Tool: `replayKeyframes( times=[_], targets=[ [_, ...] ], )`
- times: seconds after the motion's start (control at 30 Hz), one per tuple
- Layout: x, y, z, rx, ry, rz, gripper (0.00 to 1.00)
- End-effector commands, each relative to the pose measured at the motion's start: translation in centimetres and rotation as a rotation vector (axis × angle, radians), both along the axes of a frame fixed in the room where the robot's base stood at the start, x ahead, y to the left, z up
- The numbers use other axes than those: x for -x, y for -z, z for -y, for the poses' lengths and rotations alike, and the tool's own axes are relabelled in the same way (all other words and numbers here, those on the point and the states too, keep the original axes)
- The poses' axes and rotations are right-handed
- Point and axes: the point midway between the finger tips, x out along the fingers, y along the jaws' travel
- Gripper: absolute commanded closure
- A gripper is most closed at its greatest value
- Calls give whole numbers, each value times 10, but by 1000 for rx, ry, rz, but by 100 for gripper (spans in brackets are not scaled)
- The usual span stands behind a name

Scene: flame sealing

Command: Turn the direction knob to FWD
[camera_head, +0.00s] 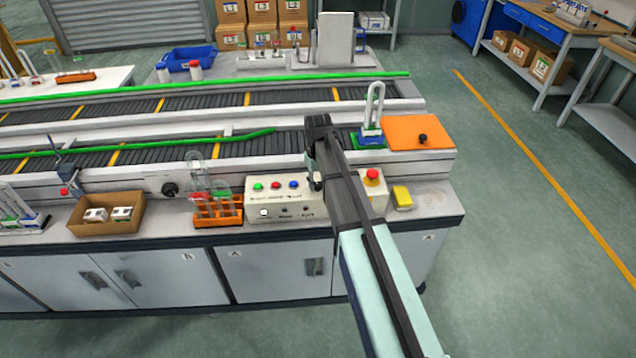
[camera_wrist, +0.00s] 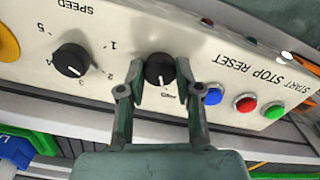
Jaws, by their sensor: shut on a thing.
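The direction knob (camera_wrist: 158,69) is a small round black knob with a white pointer line on the cream control panel (camera_wrist: 215,45). In the wrist view the panel is upside down, and the pointer faces down toward my gripper, over a small mark that I cannot read. My gripper (camera_wrist: 160,88) has one finger on each side of the knob and is shut on it. The FWD lettering is not legible. In the head view my arm hides the knob, and the panel (camera_head: 258,197) shows to the left of my arm.
The SPEED knob (camera_wrist: 71,60) is left of my gripper in the wrist view. The blue (camera_wrist: 212,96), red (camera_wrist: 245,103) and green (camera_wrist: 274,111) buttons are close on the right.

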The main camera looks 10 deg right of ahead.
Motion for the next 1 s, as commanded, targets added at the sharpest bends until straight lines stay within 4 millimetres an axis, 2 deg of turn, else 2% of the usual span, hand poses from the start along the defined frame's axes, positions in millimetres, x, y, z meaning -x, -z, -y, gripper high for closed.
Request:
replayKeyframes(
  times=[0.63,0.67,0.7,0.73,1.0],
  targets=[
    [1,1,0,0,-63,-3,100],
    [1,1,0,0,-63,-3,62],
    [1,1,0,0,-63,-4,48],
    [1,1,0,0,-63,-3,40],
    [1,1,0,0,-61,-1,40]
  ],
)
